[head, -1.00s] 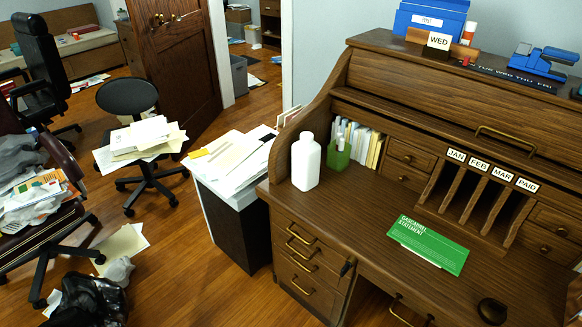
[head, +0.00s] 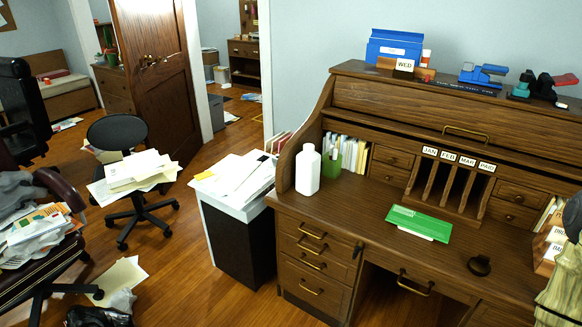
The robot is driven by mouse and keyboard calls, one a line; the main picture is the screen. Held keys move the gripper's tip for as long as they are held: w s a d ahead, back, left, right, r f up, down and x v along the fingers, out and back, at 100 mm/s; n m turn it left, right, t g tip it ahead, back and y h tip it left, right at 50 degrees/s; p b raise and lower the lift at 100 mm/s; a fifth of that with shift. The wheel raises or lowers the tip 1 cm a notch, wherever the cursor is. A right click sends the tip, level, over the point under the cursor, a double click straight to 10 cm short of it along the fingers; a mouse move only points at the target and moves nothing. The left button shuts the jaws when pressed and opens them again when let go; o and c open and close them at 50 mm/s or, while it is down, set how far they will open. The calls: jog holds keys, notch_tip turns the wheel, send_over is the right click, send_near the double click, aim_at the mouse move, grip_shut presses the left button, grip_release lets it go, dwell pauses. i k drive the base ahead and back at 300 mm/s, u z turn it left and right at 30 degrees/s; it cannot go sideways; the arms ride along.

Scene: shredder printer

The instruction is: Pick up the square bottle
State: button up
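The square bottle (head: 308,170) is white with a short neck. It stands upright on the left end of the wooden roll-top desk (head: 370,222), close to the desk's curved left side. A green holder (head: 333,163) stands just right of and behind it. My gripper is not in view.
A green paper booklet (head: 419,223) lies on the desktop, with a dark round object (head: 479,265) to its right. A cabinet piled with papers (head: 207,183) stands left of the desk. A stool (head: 138,183) and loose papers are farther left. The desktop in front of the bottle is clear.

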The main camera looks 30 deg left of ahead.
aim_at(308, 161)
jog(key=u, duration=0.7)
jog(key=i, duration=1)
jog(key=u, duration=1.2)
jog(key=k, duration=0.65)
jog(key=z, duration=0.85)
